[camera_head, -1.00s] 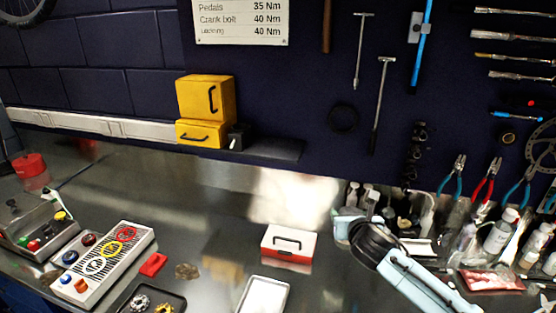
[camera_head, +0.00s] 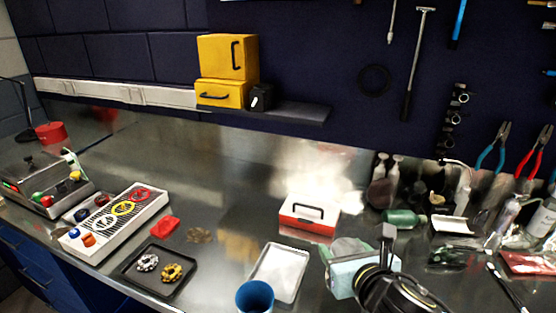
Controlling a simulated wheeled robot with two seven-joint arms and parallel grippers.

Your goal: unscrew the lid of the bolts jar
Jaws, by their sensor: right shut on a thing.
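My right gripper (camera_head: 362,248) comes in at the lower right, with its pale blue body and a dark finger standing up. It is shut on a pale green, see-through thing (camera_head: 347,246), mostly hidden behind the gripper body; I cannot tell whether this is the bolts jar or its lid. I cannot pick out a labelled bolts jar or a separate lid anywhere. My left gripper is not in view.
A blue cup (camera_head: 255,298) stands at the front edge, by a white tray (camera_head: 280,272). A red and white box (camera_head: 309,216) is behind. Bottles and tools crowd the right.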

